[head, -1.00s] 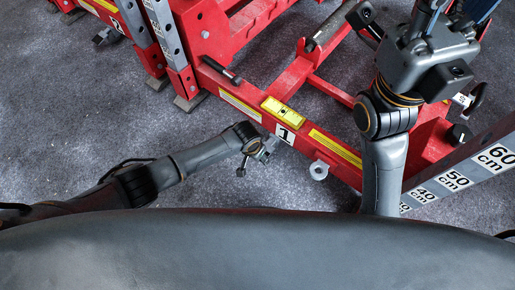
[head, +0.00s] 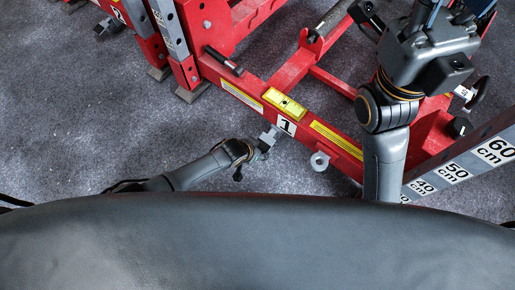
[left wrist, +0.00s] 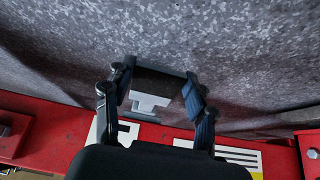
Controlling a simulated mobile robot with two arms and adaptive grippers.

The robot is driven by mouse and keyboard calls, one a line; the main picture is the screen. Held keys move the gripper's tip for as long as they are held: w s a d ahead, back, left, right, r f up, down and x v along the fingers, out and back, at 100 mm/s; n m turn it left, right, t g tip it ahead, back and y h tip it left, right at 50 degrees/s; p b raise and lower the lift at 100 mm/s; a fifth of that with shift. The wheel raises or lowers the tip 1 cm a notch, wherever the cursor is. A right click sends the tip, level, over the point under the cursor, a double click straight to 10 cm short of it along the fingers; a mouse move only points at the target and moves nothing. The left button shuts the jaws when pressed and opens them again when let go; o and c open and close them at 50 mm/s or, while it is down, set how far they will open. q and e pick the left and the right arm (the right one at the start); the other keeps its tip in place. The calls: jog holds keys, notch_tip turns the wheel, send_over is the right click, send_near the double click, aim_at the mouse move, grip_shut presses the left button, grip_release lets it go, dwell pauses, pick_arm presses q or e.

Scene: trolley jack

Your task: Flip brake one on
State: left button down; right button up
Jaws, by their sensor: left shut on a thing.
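Brake one is a small grey pedal (head: 269,136) on the red beam's near side, just left of the white label "1" (head: 286,125). My left gripper (head: 257,148) is at it from the lower left. In the left wrist view the grey pedal (left wrist: 150,103) sits between the two dark fingers of my left gripper (left wrist: 158,93), which is shut on it. The red beam lies right behind it. My right arm stands over the beam at the right. My right gripper (head: 426,18) is at the top right; its fingertips are cut off or too unclear to read.
The red jack frame (head: 333,152) carries yellow strips and a yellow level (head: 284,106). A grey ring (head: 320,161) sticks out right of the label. A centimetre-marked grey beam (head: 470,165) crosses the lower right.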

pick_arm(q)
jog(key=shift+f, duration=0.1)
jog(key=shift+c, duration=2.2)
grip_release()
jog(key=v, duration=1.2)
